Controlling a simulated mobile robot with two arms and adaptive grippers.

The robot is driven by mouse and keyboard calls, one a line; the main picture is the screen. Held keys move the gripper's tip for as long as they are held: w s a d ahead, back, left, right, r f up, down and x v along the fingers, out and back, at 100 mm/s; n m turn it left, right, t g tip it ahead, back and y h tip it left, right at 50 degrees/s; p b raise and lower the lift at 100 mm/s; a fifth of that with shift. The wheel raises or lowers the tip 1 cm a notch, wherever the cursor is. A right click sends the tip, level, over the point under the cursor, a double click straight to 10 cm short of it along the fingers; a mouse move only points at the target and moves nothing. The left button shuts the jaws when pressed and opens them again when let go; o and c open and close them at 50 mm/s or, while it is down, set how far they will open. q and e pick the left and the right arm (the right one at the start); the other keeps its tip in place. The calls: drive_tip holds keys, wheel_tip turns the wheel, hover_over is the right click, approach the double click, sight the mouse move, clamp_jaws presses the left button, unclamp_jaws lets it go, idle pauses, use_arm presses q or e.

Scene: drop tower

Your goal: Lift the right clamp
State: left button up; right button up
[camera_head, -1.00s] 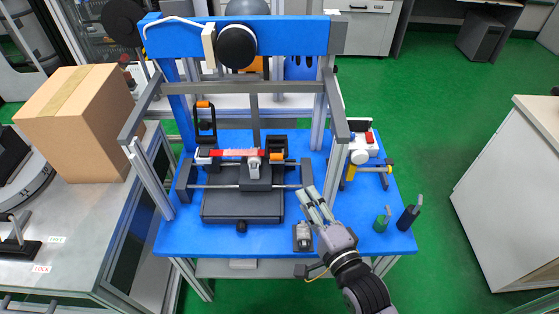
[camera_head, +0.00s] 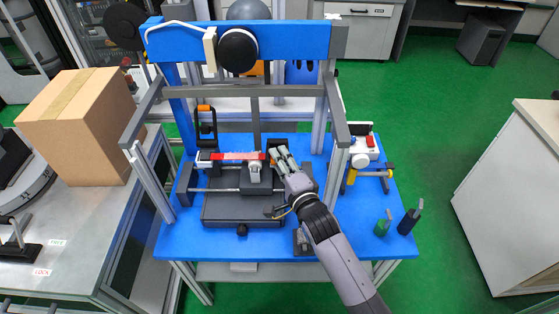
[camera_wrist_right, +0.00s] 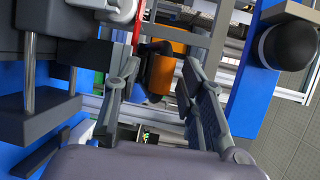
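The right clamp (camera_head: 277,143) is black with an orange handle and sits low at the right end of the red bar (camera_head: 236,156). In the wrist view its orange handle (camera_wrist_right: 165,72) shows between my fingers. My right gripper (camera_head: 281,157) is open around the handle, with a gap visible on both sides; it also shows in the wrist view (camera_wrist_right: 160,75). My fingers partly hide the clamp in the head view. The left clamp (camera_head: 205,118) stands upright with its orange handle at the top. My left gripper is not in view.
The drop tower's grey frame (camera_head: 338,115) and blue crossbeam (camera_head: 290,36) stand around and above the clamps, with a black round weight (camera_head: 238,49) overhead. A grey block (camera_head: 255,172) sits left of my gripper.

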drive_tip(key=shift+w+a, duration=0.1)
drive_tip(key=shift+w, duration=0.15)
drive_tip(key=shift+c, duration=0.3)
clamp_jaws()
idle(0.5)
